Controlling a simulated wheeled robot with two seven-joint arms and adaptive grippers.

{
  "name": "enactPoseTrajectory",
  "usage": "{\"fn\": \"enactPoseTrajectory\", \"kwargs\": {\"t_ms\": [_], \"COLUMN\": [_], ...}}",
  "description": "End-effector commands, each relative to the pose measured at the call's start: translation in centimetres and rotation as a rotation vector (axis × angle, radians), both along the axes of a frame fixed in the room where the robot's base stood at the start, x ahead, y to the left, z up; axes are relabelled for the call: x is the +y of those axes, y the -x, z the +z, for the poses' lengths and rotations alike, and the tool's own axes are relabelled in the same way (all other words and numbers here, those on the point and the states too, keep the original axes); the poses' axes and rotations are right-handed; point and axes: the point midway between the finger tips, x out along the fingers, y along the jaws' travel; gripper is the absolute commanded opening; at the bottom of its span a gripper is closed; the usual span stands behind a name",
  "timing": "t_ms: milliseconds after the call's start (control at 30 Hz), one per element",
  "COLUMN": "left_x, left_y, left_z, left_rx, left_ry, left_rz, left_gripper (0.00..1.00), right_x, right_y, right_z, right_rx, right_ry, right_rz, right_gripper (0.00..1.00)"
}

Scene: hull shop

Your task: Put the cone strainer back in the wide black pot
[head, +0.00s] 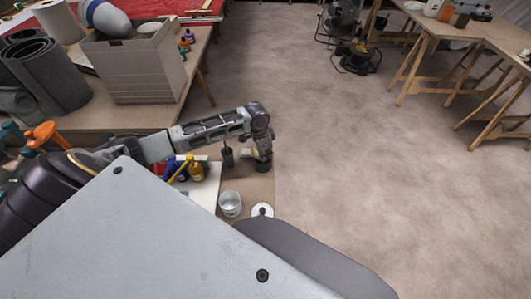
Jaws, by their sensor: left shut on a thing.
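My left gripper (261,146) reaches in from the left and points down over the right edge of the small bench. It is shut on a small pale, tan thing (262,154), which looks like the cone strainer; its shape is mostly hidden by the fingers. A dark, round thing just below it (263,166) may be the wide black pot, but it is too small and covered to be sure. I cannot tell whether the strainer touches it. A narrow dark cup (228,158) with a reddish stick stands left of the gripper. My right gripper is not in view.
A grey crate (140,70) is on the table behind.

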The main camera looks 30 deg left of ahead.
Motion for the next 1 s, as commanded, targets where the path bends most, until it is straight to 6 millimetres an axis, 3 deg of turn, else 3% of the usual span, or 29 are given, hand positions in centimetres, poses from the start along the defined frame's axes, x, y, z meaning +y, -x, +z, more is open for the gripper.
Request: {"fn": "enactPoseTrajectory", "kwargs": {"t_ms": [633,1000], "left_x": [0.0,0.0], "left_y": [0.0,0.0], "left_z": [-3.3,-4.2], "left_rx": [0.002,0.001], "left_ry": [0.001,0.001], "left_rz": [0.0,0.0], "left_gripper": [0.0,0.0], "right_x": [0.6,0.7], "right_y": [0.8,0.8], "right_z": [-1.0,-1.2], "right_rx": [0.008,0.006], "right_ry": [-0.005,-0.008], "right_rz": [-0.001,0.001], "right_gripper": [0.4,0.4]}}
